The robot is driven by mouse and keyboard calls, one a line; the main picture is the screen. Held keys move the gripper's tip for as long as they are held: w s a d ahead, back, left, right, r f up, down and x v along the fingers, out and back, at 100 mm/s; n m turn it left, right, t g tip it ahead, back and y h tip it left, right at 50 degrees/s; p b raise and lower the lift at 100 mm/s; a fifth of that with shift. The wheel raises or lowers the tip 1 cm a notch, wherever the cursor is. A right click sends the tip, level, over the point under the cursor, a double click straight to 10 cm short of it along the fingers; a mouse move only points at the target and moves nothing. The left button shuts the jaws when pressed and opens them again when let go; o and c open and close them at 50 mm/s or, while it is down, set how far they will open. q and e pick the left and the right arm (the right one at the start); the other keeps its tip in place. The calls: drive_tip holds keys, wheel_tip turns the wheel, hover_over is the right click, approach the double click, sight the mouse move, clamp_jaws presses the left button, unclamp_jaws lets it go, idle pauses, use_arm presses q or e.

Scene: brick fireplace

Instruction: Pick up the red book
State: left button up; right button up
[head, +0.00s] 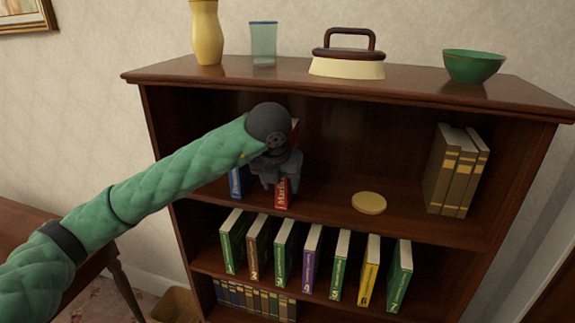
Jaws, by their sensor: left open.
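The red book (282,196) stands upright on the upper shelf of a dark wooden bookcase. My left gripper (278,174) is open and in front of it, hiding its upper part. A finger shows on each side of the spine. I cannot tell whether they touch the book. A small piece of the red book's top edge also shows behind the wrist. My right gripper is not in view.
A blue book (235,183) stands just left, partly behind my arm. A round yellow disc (369,203) lies right on the same shelf, with brown books (449,172) beyond. Numbered books (311,262) fill the shelf below. The bookcase top (289,73) overhangs my gripper.

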use_arm(q)
drive_tip(key=shift+c, duration=0.2)
idle(0.3)
clamp_jaws()
